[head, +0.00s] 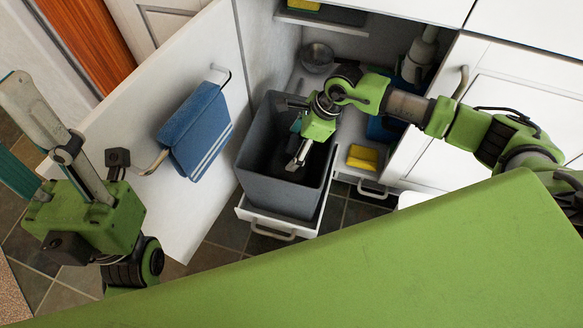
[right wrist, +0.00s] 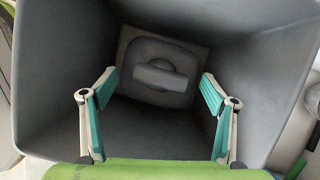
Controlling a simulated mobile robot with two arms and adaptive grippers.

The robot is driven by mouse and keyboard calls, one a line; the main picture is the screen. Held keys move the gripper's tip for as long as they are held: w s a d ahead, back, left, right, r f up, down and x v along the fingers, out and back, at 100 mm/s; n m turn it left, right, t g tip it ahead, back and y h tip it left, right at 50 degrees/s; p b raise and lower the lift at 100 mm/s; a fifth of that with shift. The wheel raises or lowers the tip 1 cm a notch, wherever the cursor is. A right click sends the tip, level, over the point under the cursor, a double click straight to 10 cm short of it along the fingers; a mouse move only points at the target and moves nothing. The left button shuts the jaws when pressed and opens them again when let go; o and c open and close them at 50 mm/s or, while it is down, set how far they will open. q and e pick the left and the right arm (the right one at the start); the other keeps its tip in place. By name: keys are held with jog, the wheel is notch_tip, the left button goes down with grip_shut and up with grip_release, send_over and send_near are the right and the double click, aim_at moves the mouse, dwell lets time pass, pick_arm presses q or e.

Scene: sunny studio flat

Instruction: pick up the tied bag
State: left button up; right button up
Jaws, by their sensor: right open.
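A grey squarish thing with a paler raised bar across its top (right wrist: 160,77) lies on the floor of the grey bin in the right wrist view. It may be the tied bag, but I cannot tell surely. In the head view the bin's inside is dark and my right arm partly covers it. My right gripper (head: 293,136) points down into the bin. Its teal-padded fingers are spread and empty, one on each side of the grey thing in the right wrist view, apart from it. My left gripper (head: 14,132) is at the far left, fingers apart and empty.
The grey bin (head: 282,190) stands on a pulled-out drawer (head: 283,227) under the cabinet. An open door with a blue towel (head: 195,130) is to its left. A yellow sponge (head: 362,157) and a metal bowl (head: 317,57) are nearby. The green surface (head: 400,260) fills the front.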

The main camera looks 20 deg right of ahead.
jog(key=shift+x, duration=1.05)
jog(key=c, duration=1.9)
jog(key=shift+r, duration=0.1)
jog(key=c, duration=0.3)
